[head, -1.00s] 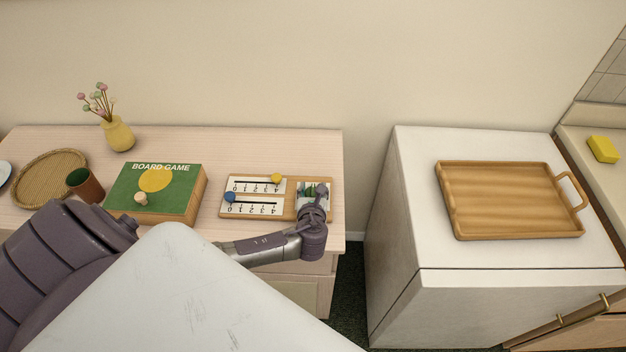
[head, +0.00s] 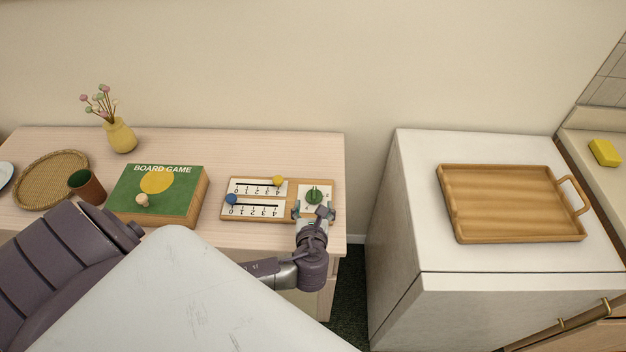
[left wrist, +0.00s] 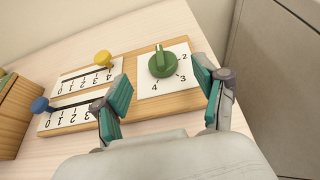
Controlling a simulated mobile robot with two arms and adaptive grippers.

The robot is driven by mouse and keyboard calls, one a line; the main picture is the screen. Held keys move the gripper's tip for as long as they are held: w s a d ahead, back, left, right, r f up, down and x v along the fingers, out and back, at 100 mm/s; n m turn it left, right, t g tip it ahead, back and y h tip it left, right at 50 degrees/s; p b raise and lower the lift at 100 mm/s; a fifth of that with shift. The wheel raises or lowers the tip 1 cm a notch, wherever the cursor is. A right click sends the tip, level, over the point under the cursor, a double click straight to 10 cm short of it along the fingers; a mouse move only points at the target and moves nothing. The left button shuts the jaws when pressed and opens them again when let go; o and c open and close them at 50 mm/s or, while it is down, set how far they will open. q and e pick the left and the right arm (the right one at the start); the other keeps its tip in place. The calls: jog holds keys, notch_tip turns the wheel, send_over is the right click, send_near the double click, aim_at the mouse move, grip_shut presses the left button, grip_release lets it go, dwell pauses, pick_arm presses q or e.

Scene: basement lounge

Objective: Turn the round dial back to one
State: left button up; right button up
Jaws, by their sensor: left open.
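The round green dial (head: 314,195) sits on a white card at the right end of a wooden board (head: 272,215). In the left wrist view, the dial (left wrist: 163,64) has a raised grip bar, with the numbers 2, 3 and 4 showing around it. I cannot tell which number it points to, and the 1 is not readable. My left gripper (head: 313,210) is open and empty at the near side of the dial. In the left wrist view its fingers (left wrist: 161,80) are spread to either side of the dial, apart from it. My right gripper is not in view.
A yellow slider knob (head: 278,181) and a blue one (head: 231,199) stand on the same board. A board game box (head: 180,205) is to its left. A gap separates the table (head: 240,145) from a white cabinet bearing a wooden tray (head: 510,235).

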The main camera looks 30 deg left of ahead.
pick_arm(q)
jog(key=shift+v, duration=2.2)
